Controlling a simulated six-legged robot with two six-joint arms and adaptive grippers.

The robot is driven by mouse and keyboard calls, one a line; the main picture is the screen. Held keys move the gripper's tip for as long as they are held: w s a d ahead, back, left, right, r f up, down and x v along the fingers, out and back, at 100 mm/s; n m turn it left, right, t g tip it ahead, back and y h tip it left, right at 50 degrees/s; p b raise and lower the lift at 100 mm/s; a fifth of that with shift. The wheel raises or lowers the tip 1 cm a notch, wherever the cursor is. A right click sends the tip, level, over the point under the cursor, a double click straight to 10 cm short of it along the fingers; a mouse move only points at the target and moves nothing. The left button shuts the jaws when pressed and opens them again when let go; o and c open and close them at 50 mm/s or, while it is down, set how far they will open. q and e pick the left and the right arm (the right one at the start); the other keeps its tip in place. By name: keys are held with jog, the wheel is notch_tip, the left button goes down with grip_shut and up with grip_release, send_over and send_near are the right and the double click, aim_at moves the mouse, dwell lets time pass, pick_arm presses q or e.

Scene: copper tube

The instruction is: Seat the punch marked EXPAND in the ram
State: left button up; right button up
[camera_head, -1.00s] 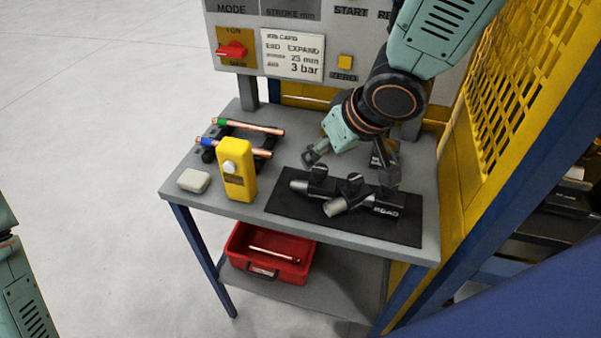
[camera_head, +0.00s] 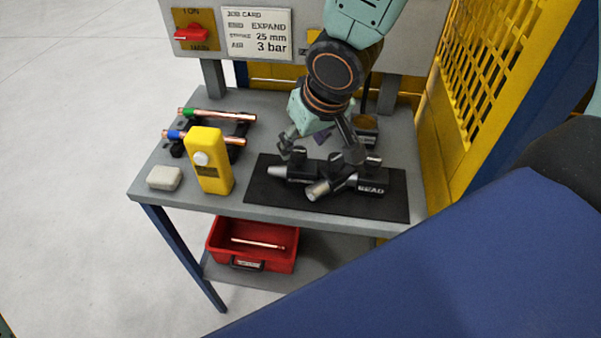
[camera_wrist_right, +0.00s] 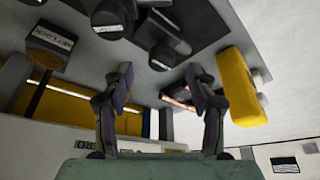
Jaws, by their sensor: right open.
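Several dark punches lie on a black mat (camera_head: 262,192) on the grey bench. The right one (camera_head: 372,182) reads BEAD. The left one (camera_head: 292,170) has a pale tapered nose, and the middle one (camera_head: 330,184) lies slanted with a metal tip. I cannot read EXPAND on any punch. My right gripper (camera_head: 320,151) is open above and just behind the punches, with nothing between its fingers. In the right wrist view its fingers (camera_wrist_right: 160,87) are apart and dark punch ends (camera_wrist_right: 166,52) show beyond them. I cannot make out the ram clearly. My left gripper is out of view.
A yellow box (camera_head: 210,165) with a white knob and a pale block (camera_head: 164,178) stand at the left. Copper tubes (camera_head: 215,115) lie on a rack behind. A red bin (camera_head: 225,255) sits on the lower shelf. Yellow mesh (camera_head: 485,75) bounds the right side.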

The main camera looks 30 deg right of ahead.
aim_at(299, 152)
jog(key=x, duration=0.1)
jog(key=b+x, duration=0.2)
jog(key=shift+s+a+f, duration=0.1)
jog(key=shift+s+f, duration=0.1)
jog(key=shift+f, duration=0.05)
jog(key=shift+b+x, duration=0.55)
jog(key=shift+x, duration=0.2)
jog(key=shift+w, duration=0.1)
jog(key=c, duration=0.5)
grip_shut()
jog(key=shift+r, duration=0.1)
